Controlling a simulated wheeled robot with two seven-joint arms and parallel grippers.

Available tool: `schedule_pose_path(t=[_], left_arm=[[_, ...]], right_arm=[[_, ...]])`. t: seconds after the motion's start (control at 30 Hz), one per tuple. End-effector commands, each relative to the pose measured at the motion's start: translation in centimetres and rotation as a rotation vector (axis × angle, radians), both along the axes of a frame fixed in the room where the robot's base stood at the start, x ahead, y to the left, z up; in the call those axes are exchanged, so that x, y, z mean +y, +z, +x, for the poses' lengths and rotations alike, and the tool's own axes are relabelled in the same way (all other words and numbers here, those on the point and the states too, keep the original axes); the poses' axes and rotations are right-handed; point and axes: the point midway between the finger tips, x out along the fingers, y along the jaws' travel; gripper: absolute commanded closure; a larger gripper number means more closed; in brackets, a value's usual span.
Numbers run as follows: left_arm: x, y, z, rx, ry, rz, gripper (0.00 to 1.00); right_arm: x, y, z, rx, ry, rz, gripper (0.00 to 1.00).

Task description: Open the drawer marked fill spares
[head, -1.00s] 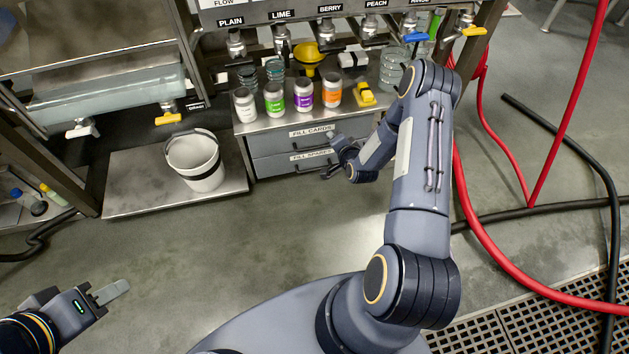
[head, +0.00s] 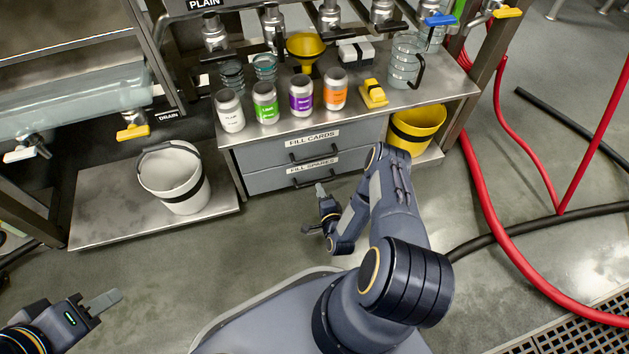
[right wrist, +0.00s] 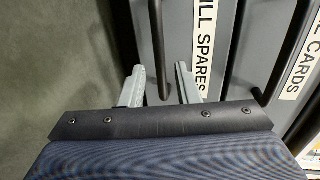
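The fill spares drawer (head: 264,183) is the lower of two grey drawers under the steel counter and looks shut. Its dark bar handle (head: 316,181) is below the label; the handle also shows in the right wrist view (right wrist: 158,45). My right gripper (head: 318,208) is in front of this drawer in the head view. In the right wrist view its two fingers (right wrist: 160,84) are apart, with the handle's end appearing between them; contact is not visible. My left gripper (head: 105,301) is far off at lower left, empty, its finger gap not clear.
The fill cards drawer (head: 262,154) is directly above. Several labelled jars, including a white one (head: 229,111), stand on the counter. A white bucket (head: 174,178) is at left, a yellow bucket (head: 416,125) at right. Red hoses (head: 500,235) lie right. Floor in front is open.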

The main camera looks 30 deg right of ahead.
Motion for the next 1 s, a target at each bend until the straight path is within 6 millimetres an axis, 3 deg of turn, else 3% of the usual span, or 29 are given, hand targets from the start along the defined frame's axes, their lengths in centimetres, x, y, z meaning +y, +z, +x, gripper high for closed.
schedule_pose_path(t=[0.1, 0.3, 0.67, 0.9, 1.0], left_arm=[[0.0, -1.3, 0.0, 0.0, 0.0, 0.0, 0.64], [0.0, -2.3, 0.0, 0.0, 0.0, 0.0, 0.64], [0.0, -2.4, 0.0, 0.0, 0.0, 0.0, 0.64], [0.0, -2.4, 0.0, 0.0, 0.0, 0.0, 0.64], [0.0, -2.4, 0.0, 0.0, 0.0, 0.0, 0.64]], right_arm=[[-0.5, -0.7, 2.1, -0.004, 0.001, -0.003, 0.71], [-1.1, -1.1, 4.6, -0.003, 0.001, -0.002, 0.71], [-1.3, -1.1, 5.4, 0.0, 0.001, -0.001, 0.71], [-1.3, -1.1, 5.4, 0.0, 0.001, -0.001, 0.98], [-1.3, -1.1, 5.4, 0.0, 0.001, -0.001, 1.0]])
